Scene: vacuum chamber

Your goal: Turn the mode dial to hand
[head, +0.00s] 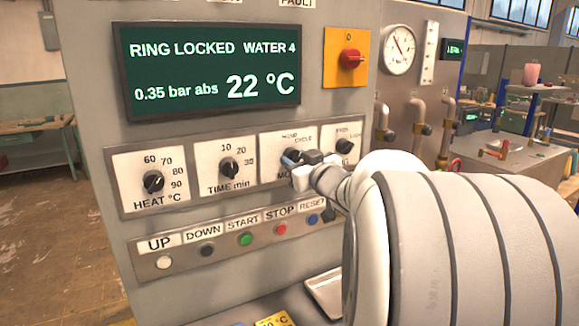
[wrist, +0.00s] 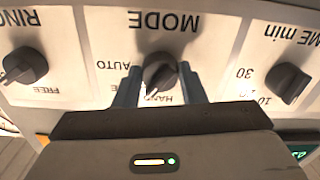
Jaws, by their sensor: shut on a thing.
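The mode dial (wrist: 160,74) is a dark knob on a white plate marked MODE; the wrist view shows it upside down. My gripper (wrist: 160,82) has one finger on each side of the knob and is shut on it. The knob's pointer end faces down and slightly left in the wrist view, close to the HAND label (wrist: 172,99), which is partly covered. The AUTO label (wrist: 112,65) is to its left. In the head view my gripper (head: 297,160) is at the mode plate (head: 270,148), and the dial (head: 291,153) is partly hidden behind it.
The heat dial (head: 153,182) and time dial (head: 229,169) are to the left, and the ring dial (head: 344,147) is close on the right. Below are several push buttons, including a green start button (head: 245,239). A red switch (head: 351,59) is above.

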